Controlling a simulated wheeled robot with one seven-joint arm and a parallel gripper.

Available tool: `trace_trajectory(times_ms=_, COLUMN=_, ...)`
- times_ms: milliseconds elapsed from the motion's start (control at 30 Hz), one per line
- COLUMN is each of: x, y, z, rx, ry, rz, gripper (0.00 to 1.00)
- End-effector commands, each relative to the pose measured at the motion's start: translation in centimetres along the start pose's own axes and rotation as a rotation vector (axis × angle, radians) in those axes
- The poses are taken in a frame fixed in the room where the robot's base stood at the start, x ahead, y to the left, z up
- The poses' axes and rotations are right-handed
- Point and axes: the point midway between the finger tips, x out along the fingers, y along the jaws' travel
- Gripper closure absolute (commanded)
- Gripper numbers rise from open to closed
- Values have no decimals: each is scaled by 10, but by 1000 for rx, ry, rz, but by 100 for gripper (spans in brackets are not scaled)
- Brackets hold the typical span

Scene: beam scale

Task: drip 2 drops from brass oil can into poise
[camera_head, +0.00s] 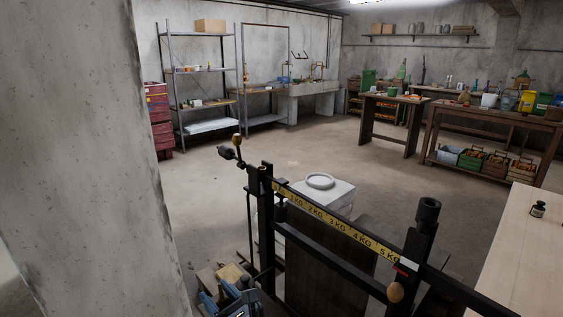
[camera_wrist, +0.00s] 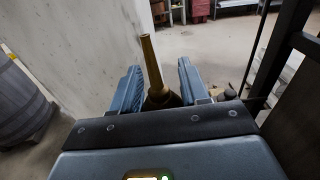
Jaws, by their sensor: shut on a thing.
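The brass oil can (camera_wrist: 159,97) sits between the two blue fingers of my gripper (camera_wrist: 160,88) in the wrist view, its long spout pointing up and away. My gripper is shut on it. In the head view my gripper (camera_head: 232,296) is at the bottom, left of and below the scale. The dark beam scale has a yellow kilogram strip (camera_head: 330,221). What looks like the poise (camera_head: 404,268) is a dark slider with a red-and-white mark near the 5 kg end, a tan knob hanging below it. My gripper is well apart from it. Any opening in the poise is too small to make out.
A concrete pillar (camera_head: 95,150) stands close on the left. A dark post (camera_head: 266,215) rises between my gripper and the beam. A white lidded container (camera_head: 325,192) stands behind the scale. A pale table (camera_head: 525,250) is at right. The wrist view shows a barrel (camera_wrist: 22,105) at left.

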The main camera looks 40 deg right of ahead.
Motion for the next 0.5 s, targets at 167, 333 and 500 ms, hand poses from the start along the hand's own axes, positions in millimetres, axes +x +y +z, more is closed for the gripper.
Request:
trace_trajectory(times_ms=167, x=4, y=0, z=2, rx=-2, ry=2, rz=4, gripper=86)
trace_trajectory(times_ms=333, x=8, y=-1, z=4, rx=-3, ry=3, rz=6, gripper=86)
trace_trajectory(times_ms=500, x=11, y=-1, z=6, rx=-4, ry=5, rz=6, gripper=86)
